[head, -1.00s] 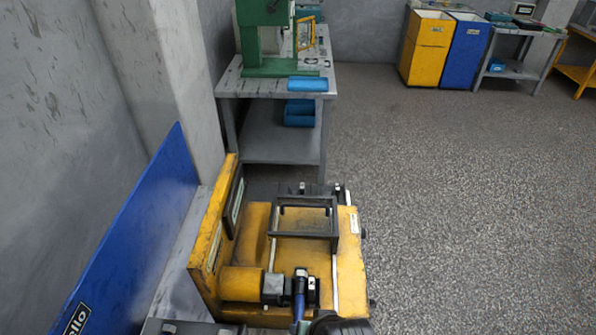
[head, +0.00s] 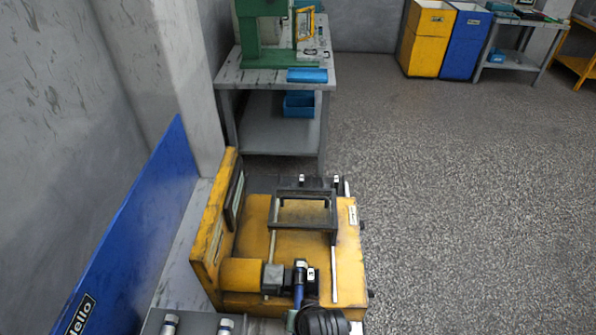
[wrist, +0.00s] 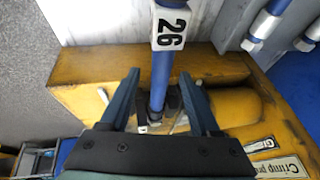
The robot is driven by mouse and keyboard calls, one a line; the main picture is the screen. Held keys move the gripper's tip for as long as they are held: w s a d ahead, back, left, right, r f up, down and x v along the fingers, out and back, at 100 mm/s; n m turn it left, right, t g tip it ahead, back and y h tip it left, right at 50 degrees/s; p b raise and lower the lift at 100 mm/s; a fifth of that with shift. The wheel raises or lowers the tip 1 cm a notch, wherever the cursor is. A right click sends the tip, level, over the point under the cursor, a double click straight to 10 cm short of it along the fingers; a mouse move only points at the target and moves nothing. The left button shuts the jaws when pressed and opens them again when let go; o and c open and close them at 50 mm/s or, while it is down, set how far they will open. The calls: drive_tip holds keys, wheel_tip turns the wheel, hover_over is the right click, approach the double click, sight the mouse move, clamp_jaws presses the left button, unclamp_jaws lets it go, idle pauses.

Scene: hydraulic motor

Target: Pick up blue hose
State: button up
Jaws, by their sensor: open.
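The blue hose (wrist: 161,72) runs down the middle of the wrist view, with a white tag marked 26 (wrist: 171,28) on it. Its lower end is by a dark fitting over the yellow machine. My gripper (wrist: 159,76) is open, with one finger on each side of the hose and gaps visible between. In the head view the hose (head: 299,291) shows as a short blue piece with a dark end over the machine. My dark wrist covers the area beside its near end, and the fingertips are hard to make out there.
The yellow crimping machine (head: 290,240) has a dark frame and rods on top. Other blue hoses with metal ends (wrist: 267,22) lie at the right of the wrist view. A blue board (head: 130,240) stands at left. The floor (head: 450,200) at right is clear.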

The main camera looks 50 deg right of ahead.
clamp_jaws()
idle(1.4)
